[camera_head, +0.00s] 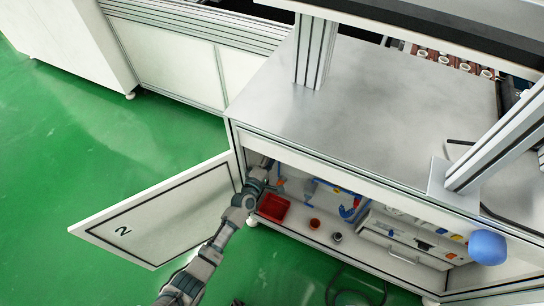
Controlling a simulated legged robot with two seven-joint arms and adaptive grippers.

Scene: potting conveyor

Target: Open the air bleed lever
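My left arm reaches up from the bottom left. Its gripper (262,179) is inside the left end of the open cabinet, just behind the door's hinge edge. The fingers are small and partly hidden by the wrist and cabinet frame, so I cannot tell whether they are open or shut. Small teal and reddish fittings (279,183) show just right of the gripper. I cannot make out the air bleed lever clearly among them. Blue parts (349,210) sit farther right in the cabinet. My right gripper is not in view.
The cabinet door (165,209), marked 2, stands open to the left. A red bin (273,207), a small red cup (315,223) and a grey drawer box (405,246) are inside. A blue rounded object (487,247) is at right. The metal top (390,100) overhangs; green floor is clear at left.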

